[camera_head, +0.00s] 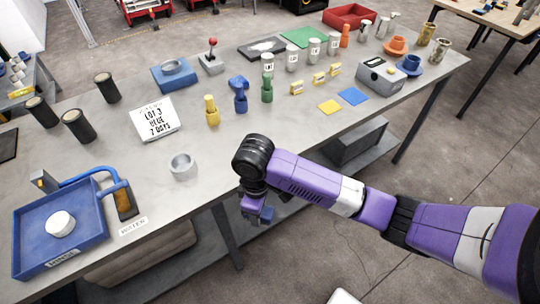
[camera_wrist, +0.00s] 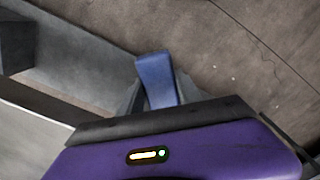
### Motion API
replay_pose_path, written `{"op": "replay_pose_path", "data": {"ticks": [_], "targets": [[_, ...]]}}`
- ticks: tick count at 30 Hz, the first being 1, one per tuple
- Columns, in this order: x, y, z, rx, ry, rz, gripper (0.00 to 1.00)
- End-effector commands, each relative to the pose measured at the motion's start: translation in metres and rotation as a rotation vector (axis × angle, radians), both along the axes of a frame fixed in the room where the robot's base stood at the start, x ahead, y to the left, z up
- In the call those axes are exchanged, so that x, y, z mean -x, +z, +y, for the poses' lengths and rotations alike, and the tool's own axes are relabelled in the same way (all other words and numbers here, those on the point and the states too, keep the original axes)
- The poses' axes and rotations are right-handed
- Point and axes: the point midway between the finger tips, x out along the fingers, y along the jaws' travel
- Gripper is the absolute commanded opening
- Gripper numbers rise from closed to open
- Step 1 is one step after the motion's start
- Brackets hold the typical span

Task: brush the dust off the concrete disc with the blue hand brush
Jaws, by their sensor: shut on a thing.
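My gripper (camera_head: 257,212) hangs just off the table's front edge, pointing down. It is shut on a blue, flat-sided thing (camera_wrist: 156,80), which also shows at the fingers in the head view (camera_head: 266,214). Only part of it is seen; no bristles show, so I cannot tell if it is the hand brush. Another blue upright piece (camera_head: 240,97) stands on the table between a yellow one (camera_head: 211,112) and a green one (camera_head: 267,90). A pale round disc (camera_head: 60,224) lies in the blue rinse tray; a grey round piece (camera_head: 182,166) stands nearer me. Which is the concrete disc is unclear.
The grey table (camera_head: 205,215) has a clear strip along its front edge. A white sign (camera_head: 154,119), black cylinders (camera_head: 107,88), a blue block with a grey ring (camera_head: 173,72) and a grey box (camera_head: 382,75) stand on it. A shelf (camera_head: 345,150) lies below.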

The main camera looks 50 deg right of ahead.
Motion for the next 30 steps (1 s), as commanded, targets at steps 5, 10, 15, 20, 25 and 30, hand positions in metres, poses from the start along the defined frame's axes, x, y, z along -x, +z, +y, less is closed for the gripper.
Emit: {"op": "replay_pose_path", "data": {"ticks": [5, 10, 15, 20, 25, 30], "targets": [[0.004, -0.067, 0.032, -0.004, -0.181, 0.006, 0.08], [0.006, -0.108, 0.051, -0.001, -0.296, 0.005, 0.08], [0.007, -0.14, 0.066, 0.001, -0.384, 0.004, 0.08], [0.009, -0.165, 0.077, 0.001, -0.451, 0.005, 0.08], [0.005, -0.161, 0.072, 0.005, -0.445, -0.004, 0.08], [0.007, -0.17, 0.073, 0.002, -0.446, -0.001, 0.08]]}}
